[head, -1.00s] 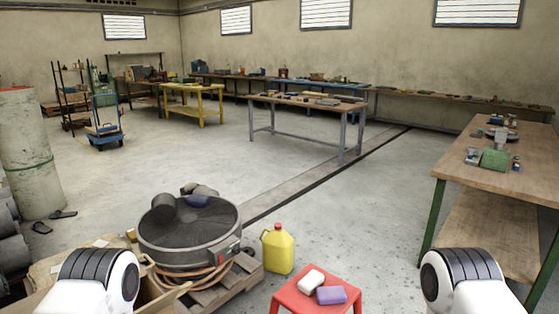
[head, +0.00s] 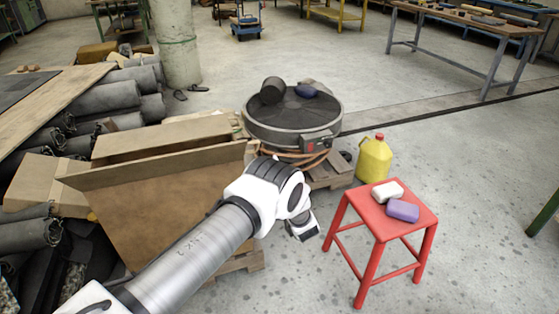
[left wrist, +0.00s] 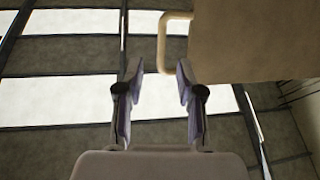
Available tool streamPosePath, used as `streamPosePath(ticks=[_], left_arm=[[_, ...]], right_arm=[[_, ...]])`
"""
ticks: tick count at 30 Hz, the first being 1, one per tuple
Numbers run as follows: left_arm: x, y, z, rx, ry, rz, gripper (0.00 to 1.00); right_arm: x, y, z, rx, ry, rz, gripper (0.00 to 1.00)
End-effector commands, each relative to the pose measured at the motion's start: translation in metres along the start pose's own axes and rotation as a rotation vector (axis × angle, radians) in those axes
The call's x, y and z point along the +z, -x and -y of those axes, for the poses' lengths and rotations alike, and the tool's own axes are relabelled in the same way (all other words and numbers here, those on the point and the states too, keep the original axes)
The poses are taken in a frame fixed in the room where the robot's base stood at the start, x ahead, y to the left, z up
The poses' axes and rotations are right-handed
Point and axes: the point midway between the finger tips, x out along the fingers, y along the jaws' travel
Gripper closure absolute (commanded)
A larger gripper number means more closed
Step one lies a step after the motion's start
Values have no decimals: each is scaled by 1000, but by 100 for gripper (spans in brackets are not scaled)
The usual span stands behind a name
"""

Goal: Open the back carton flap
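The brown carton (head: 145,212) stands at left centre in the head view, partly hidden behind my left arm. Its back flap seems to be the board (head: 165,134) along its far side; a narrow board edge crosses in front of it. My left arm reaches past the carton's right side, and the left hand is near the carton's right edge. Its fingers cannot be made out there. In the left wrist view the left gripper (left wrist: 157,76) is open, with nothing between its fingers. A tan panel (left wrist: 255,40) with a pale looped bar (left wrist: 163,40) is just beyond the fingertips.
A round dark machine (head: 292,118) stands on a pallet behind the carton. A yellow jug (head: 374,160) and a red stool (head: 380,215) with two blocks stand to the right. Dark rolls (head: 105,97) lie at left.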

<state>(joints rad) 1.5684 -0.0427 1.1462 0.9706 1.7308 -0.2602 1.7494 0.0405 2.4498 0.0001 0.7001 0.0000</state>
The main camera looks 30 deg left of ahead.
Motion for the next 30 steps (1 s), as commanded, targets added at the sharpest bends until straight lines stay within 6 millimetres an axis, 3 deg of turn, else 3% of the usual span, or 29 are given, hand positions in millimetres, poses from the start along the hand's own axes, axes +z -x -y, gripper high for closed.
streamPosePath(ticks=[13, 23, 26, 30], left_arm=[[-4, -70, 1, -11, 6, -10, 63], [-4, -79, 1, -9, 4, -8, 63], [-4, -79, 1, -8, 5, -8, 98], [-4, -79, 1, -8, 5, -8, 100]], right_arm=[[0, 2, 0, 0, 1, 0, 69], [0, 2, 0, 0, 1, 0, 69], [0, 2, 0, 0, 1, 0, 69], [0, 2, 0, 0, 1, 0, 69]])
